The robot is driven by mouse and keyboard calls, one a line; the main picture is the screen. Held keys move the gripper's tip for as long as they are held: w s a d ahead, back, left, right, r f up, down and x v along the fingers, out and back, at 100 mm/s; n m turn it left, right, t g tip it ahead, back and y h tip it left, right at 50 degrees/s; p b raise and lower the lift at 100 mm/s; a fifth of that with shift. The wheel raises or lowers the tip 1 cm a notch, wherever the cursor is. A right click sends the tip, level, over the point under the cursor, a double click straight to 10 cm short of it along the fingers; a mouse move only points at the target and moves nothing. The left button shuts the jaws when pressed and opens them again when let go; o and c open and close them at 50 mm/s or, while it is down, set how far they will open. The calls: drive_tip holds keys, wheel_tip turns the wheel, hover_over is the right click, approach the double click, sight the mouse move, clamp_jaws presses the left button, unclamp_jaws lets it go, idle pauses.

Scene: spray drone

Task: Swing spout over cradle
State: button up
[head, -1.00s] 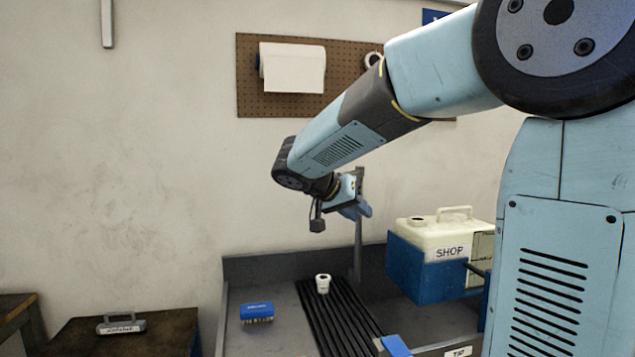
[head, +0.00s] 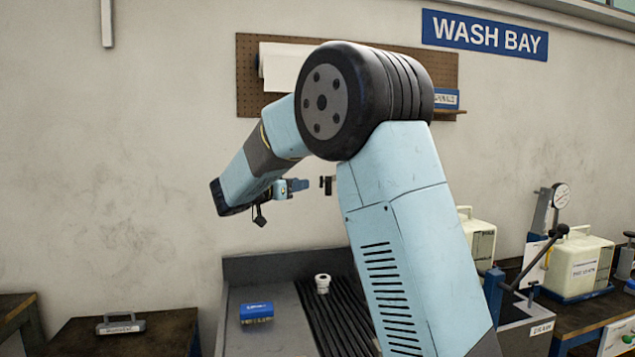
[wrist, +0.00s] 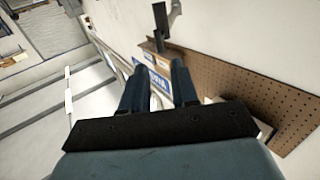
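My gripper (head: 297,185) is in the air above the grey basin, left of my upper arm in the head view. Its two blue fingers are apart and empty in the wrist view (wrist: 157,82). A small black block (head: 326,184), which may be the spout's handle, shows a short gap to the right of the fingertips. A black block on a grey bar (wrist: 161,20) stands beyond the fingertips in the wrist view, not between them. My arm hides most of the spout in the head view. I cannot make out the cradle with certainty.
The grey basin (head: 235,271) holds a blue brush (head: 256,312) and a small white fitting (head: 323,284) on black slats. A pegboard (head: 247,85) hangs behind my arm. Pale jugs (head: 580,265) and a dial gauge (head: 561,196) stand at right.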

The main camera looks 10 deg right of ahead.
sight(321, 180)
drive_tip(key=x, duration=1)
drive_tip(key=shift+w+d, duration=0.2)
drive_tip(key=shift+d, duration=0.1)
drive_tip(key=shift+c, duration=0.3)
clamp_jaws()
